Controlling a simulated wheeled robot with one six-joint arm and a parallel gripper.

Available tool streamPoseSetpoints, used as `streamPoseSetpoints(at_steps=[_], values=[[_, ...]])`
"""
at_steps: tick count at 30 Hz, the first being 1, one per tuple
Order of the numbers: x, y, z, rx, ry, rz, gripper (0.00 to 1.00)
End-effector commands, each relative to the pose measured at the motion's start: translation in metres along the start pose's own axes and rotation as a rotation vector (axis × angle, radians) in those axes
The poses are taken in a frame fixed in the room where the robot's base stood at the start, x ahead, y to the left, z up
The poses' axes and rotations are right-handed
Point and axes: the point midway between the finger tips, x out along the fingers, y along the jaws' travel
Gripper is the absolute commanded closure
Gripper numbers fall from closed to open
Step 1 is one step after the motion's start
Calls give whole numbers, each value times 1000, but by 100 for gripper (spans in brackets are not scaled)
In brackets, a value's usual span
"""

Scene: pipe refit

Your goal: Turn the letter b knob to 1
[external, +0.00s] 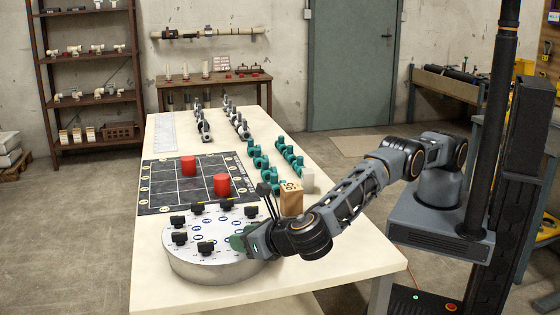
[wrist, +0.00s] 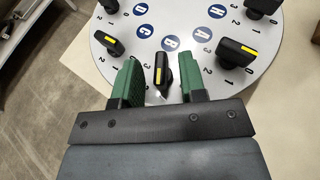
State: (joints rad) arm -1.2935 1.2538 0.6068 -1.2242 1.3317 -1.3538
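A round grey dial plate (external: 184,264) with several black knobs stands at the table's near end. In the wrist view, one black knob (wrist: 164,72) with a yellow mark sits between the two green fingers of my gripper (wrist: 160,80). Gaps show on both sides, so the fingers are open and not touching it. The knob's bar runs roughly along the fingers. A round blue letter label (wrist: 170,44) lies just beyond it; its letter looks like B or R. A 3 shows beside the knob; its other numbers are hidden or unclear. In the external view, my gripper (external: 246,240) is low at the plate's right side and hides this knob.
Neighbouring knobs stand close by at left (wrist: 108,42) and right (wrist: 234,53) in the wrist view. Behind the plate lie a dark grid board (external: 158,170) with red cylinders (external: 221,184), a wooden block (external: 291,199) and teal fittings (external: 258,160).

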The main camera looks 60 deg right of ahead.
Motion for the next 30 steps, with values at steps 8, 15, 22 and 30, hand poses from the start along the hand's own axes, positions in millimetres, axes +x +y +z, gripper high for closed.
streamPoseSetpoints(at_steps=[8, 15, 22, 30], values=[[-59, 1, -2, -1, 1, 5, 62], [-99, 0, -2, -2, 2, 4, 62], [-118, 0, -2, -2, 2, 3, 62], [-122, 0, -2, -2, 2, 2, 62]])
